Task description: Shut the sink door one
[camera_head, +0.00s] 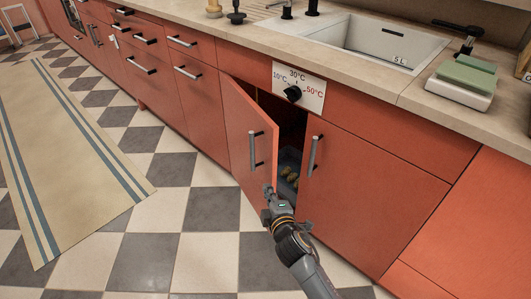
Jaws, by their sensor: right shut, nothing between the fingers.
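The left sink cabinet door (237,134) is red-orange with a vertical bar handle (253,149) and stands partly open. Its free edge is swung out from the cabinet, and a dark gap shows behind it. The right sink door (371,190) is closed, with its own bar handle (314,156). My right gripper (268,190) is shut and empty at the lower free edge of the open door, just below its handle. I cannot tell whether it touches the door. My left gripper is not in view.
Inside the opening is a bin (289,162) with small yellowish items. A temperature dial panel (298,88) sits above the doors. The sink (359,46) is in the counter. The checkered floor (190,200) is clear beside a striped rug (65,150).

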